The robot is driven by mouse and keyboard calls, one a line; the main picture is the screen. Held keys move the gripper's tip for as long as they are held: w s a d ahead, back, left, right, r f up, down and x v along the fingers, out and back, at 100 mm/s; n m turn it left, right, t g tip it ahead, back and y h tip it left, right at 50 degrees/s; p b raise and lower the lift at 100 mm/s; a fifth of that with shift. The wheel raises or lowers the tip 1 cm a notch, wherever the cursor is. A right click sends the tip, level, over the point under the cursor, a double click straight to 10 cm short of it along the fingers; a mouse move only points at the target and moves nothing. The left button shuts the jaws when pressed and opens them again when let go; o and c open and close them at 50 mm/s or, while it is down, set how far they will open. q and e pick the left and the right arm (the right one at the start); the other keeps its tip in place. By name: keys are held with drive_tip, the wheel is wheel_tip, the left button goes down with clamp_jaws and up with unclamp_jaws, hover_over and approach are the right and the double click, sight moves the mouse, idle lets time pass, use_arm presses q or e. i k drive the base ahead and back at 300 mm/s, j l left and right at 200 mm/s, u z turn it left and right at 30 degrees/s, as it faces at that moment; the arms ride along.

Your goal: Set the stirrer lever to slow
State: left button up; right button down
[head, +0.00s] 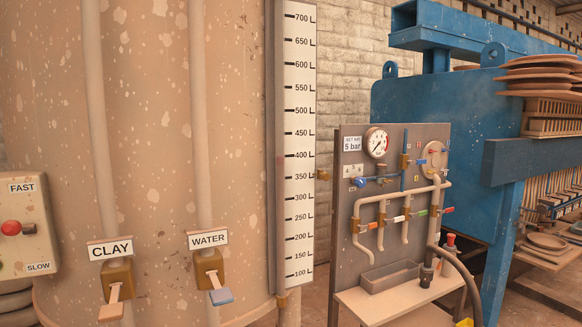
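The stirrer control box (38,250) is a beige panel at the left edge, partly cut off by the frame. It carries a FAST label (21,188) at the top and a SLOW label (38,267) at the bottom. Between the labels, a lever with a red knob (11,228) and a short grey part (28,229) to its right lies about level. Which of these is the pivot is not clear. Neither of my grippers is in view.
A large speckled tank fills the left half, with CLAY (110,249) and WATER (208,239) labels above valve handles and a level scale (299,150) beside it. A gauge and pipe panel (350,205) and a blue press (430,100) stand at right.

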sight(10, 228)
drive_tip(key=j+u, duration=0.15)
drive_tip(key=u, duration=1.2)
drive_tip(key=k+j, duration=0.05)
